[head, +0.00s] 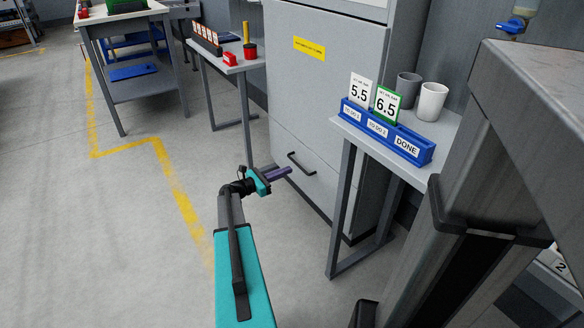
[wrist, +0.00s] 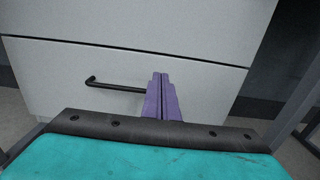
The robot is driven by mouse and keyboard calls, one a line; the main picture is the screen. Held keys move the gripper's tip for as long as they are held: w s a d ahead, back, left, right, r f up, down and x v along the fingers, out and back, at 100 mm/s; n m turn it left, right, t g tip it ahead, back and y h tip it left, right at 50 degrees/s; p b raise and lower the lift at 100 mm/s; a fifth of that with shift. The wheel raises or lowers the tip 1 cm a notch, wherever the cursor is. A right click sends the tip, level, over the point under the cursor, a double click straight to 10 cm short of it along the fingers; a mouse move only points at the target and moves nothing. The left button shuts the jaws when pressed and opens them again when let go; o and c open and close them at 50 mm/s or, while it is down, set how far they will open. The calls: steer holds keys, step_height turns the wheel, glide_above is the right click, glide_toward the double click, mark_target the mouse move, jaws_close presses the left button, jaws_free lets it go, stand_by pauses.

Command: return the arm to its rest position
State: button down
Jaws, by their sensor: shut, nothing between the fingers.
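My gripper (head: 279,174) is at the end of my teal arm, in the lower middle of the head view. Its purple fingers are together with nothing between them. The fingers also show in the wrist view (wrist: 162,97), pointing at the front of a grey cabinet (wrist: 50,75). In the head view the gripper is in front of the cabinet's lower drawers, near a black drawer handle (head: 301,164). I cannot tell the exact gap between the fingertips and the cabinet.
A small table (head: 440,160) right of the cabinet carries a blue rack (head: 390,135) with cards and two cups. Another table (head: 240,66) with red items stands behind left. A dark metal structure (head: 530,110) fills the right. Open floor (head: 110,240) lies left.

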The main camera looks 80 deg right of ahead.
steer(key=shift+w+a, duration=0.25)
stand_by(0.4)
